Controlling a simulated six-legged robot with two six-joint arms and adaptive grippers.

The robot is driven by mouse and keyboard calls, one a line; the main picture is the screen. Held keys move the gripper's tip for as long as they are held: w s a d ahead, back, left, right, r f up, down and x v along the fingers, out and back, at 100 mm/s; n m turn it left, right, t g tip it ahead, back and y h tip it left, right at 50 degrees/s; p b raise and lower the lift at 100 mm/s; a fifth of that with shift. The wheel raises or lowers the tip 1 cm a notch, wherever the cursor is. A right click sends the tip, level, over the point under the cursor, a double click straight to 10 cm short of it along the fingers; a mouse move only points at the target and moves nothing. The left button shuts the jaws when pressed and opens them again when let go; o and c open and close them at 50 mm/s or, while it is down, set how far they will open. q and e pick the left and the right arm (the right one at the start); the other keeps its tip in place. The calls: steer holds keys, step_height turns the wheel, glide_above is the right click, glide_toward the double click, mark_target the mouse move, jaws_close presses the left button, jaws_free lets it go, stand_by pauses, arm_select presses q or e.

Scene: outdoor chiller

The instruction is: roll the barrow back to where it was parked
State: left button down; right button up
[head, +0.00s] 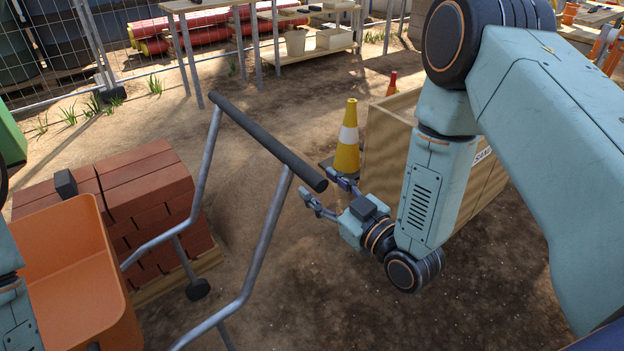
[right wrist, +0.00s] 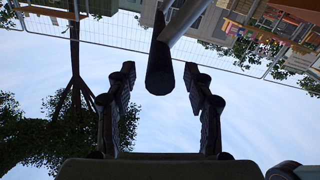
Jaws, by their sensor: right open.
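The barrow has an orange tub (head: 75,275) at the lower left and a grey tube frame (head: 262,240) rising to a black crossbar handle (head: 268,142). My right gripper (head: 326,192) is open at the near right end of that handle, its fingers pointing toward it. In the right wrist view, the handle's end (right wrist: 160,78) shows between the two spread fingertips of the right gripper (right wrist: 160,72); I cannot tell whether they touch it. Part of my left arm shows at the left edge, but its gripper is not in view.
A stack of red bricks (head: 150,190) stands beside the barrow. A yellow and white cone (head: 347,140) and a wooden sand box (head: 390,145) stand right of the handle. A wire fence (head: 130,45) and a table (head: 205,5) are behind. Bare dirt lies between.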

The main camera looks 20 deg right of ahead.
mark_target(311, 178)
steer(key=shift+b+x, duration=0.3)
steer(key=shift+x, duration=1.7)
steer(key=shift+c, duration=0.2)
jaws_close()
